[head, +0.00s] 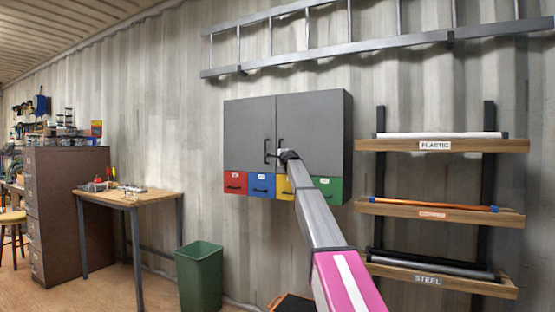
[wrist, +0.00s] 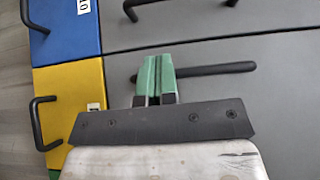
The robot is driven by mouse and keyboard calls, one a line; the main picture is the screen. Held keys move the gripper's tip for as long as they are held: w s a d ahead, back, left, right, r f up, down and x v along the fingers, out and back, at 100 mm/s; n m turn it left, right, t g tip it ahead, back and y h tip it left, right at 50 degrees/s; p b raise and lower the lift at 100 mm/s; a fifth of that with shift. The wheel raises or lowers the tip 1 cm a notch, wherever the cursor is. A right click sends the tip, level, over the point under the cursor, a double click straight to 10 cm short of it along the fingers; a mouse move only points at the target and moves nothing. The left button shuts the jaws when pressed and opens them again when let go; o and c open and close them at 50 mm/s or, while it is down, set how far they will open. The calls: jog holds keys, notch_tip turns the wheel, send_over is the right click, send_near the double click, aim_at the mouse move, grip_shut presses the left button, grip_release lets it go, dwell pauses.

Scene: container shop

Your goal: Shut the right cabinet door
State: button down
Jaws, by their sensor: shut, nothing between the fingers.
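The grey wall cabinet has a left door (head: 249,125) and a right door (head: 315,120); both look flush with the front, with no clear gap in the head view. The right door also fills much of the wrist view (wrist: 280,115), with the left door (wrist: 200,22) above the thin seam. My gripper (wrist: 154,75) is shut and empty, its green fingertips in front of the right door and overlapping its black bar handle (wrist: 215,70). I cannot tell whether they touch. In the head view the arm hides the gripper's fingers and part of the door's lower edge.
Coloured drawers sit under the doors, including a blue one (head: 261,184) and a yellow one (wrist: 62,105). A rack (head: 488,180) stands to the right, a ladder (head: 330,50) hangs above. A green bin (head: 200,280) and workbench (head: 130,198) are to the left.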

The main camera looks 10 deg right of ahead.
jog(key=s+a, duration=0.7)
jog(key=s, duration=0.4)
jog(key=s+d+f+n+g+h, duration=0.1)
jog(key=s+f+n+g, duration=0.2)
jog(key=s+f, duration=0.8)
jog(key=s+d+f+n+g, duration=0.2)
jog(key=s+f+g, duration=0.15)
jog(key=f, duration=1.45)
jog(key=s+d+f+n+g+h, duration=0.1)
jog(key=s+f+n+g, duration=0.15)
jog(key=s+f, duration=0.85)
jog(key=s+d+f+n+g+h, duration=0.1)
jog(key=s+d+f+n+g, duration=0.2)
jog(key=s+f, duration=1.1)
jog(key=s+d+f+n+g+h, duration=0.2)
jog(key=s+d+f+n+g, duration=0.1)
jog(key=s+f, duration=1.1)
jog(key=s+n+g, duration=0.1)
jog(key=s+g, duration=0.1)
jog(key=s, duration=0.2)
jog(key=shift+s+d, duration=0.2)
jog(key=shift+s, duration=0.05)
